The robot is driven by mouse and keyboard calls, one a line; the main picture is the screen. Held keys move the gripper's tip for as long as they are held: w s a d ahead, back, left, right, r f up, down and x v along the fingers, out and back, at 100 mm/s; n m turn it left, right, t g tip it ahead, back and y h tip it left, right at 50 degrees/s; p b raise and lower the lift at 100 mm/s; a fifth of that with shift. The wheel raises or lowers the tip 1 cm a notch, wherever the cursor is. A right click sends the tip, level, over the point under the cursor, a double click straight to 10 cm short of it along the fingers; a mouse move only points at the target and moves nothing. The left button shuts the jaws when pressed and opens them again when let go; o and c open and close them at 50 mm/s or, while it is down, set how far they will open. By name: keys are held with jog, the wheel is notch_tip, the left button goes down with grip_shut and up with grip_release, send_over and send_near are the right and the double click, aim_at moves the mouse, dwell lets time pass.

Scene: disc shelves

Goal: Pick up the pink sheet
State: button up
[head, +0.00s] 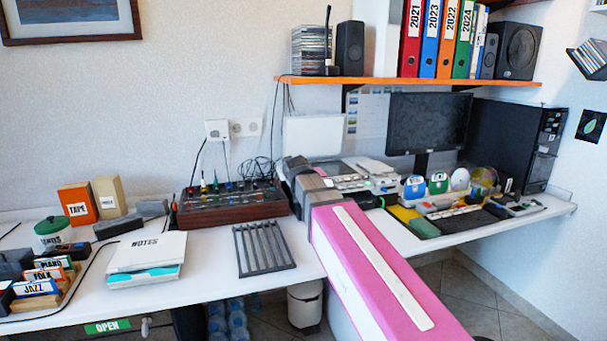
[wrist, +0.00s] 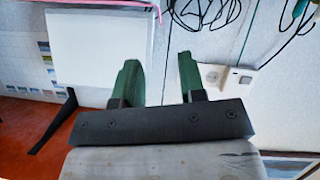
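I cannot make out the pink sheet with certainty. In the wrist view a thin pink strip (wrist: 118,4) runs along the top edge, above a white panel (wrist: 95,48); I cannot tell whether it is the sheet's edge. In the head view the upright white panel (head: 312,137) stands behind my arm, over a grey flat device (head: 332,171) that my wrist partly hides. The big pink form in front is my own arm. My gripper (wrist: 157,75) has two green fingers standing apart with nothing between them. In the head view its fingers are not distinguishable.
An orange shelf (head: 400,81) with binders and speakers hangs above the desk. Left of my wrist are a mixer (head: 232,204) with cables, an empty slotted rack (head: 263,248) and a notes binder (head: 146,252). Right are a monitor (head: 430,122) and several small items.

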jog(key=x, duration=0.9)
jog(key=shift+w+f, duration=0.15)
jog(key=shift+w, duration=0.05)
jog(key=shift+s, duration=0.1)
grip_shut()
